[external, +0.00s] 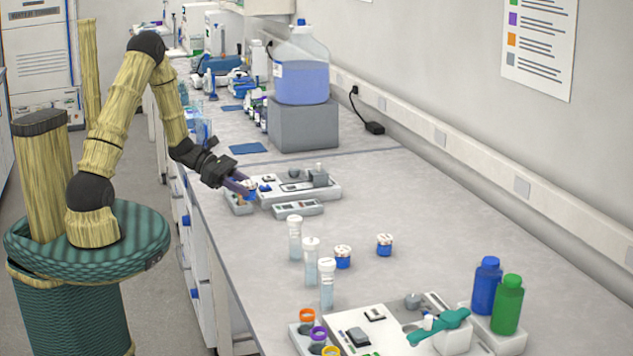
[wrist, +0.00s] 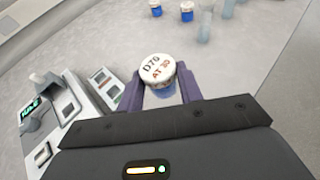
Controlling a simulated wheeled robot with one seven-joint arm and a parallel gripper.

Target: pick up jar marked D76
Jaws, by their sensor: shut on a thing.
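A small jar with a white lid (wrist: 158,68) and blue lower part sits between the two purple fingers of my gripper (wrist: 160,88) in the wrist view. Its lid reads "D7" and a last digit that looks like 6 or 0, with "AT 30" in red below. My gripper (external: 243,186) is shut on this jar, which shows small and blue (external: 251,190) in the external view, beside a grey-white instrument. I cannot tell whether the jar touches the bench. Two similar jars stand apart on the bench (external: 343,257) (external: 384,245); their labels are too small to read.
The instrument (external: 330,190) with a small display unit (external: 298,209) stands close to my gripper. Several clear tubes (external: 311,262) stand nearer the front. Blue (external: 486,286) and green (external: 507,305) bottles stand at the right. The bench between is largely clear.

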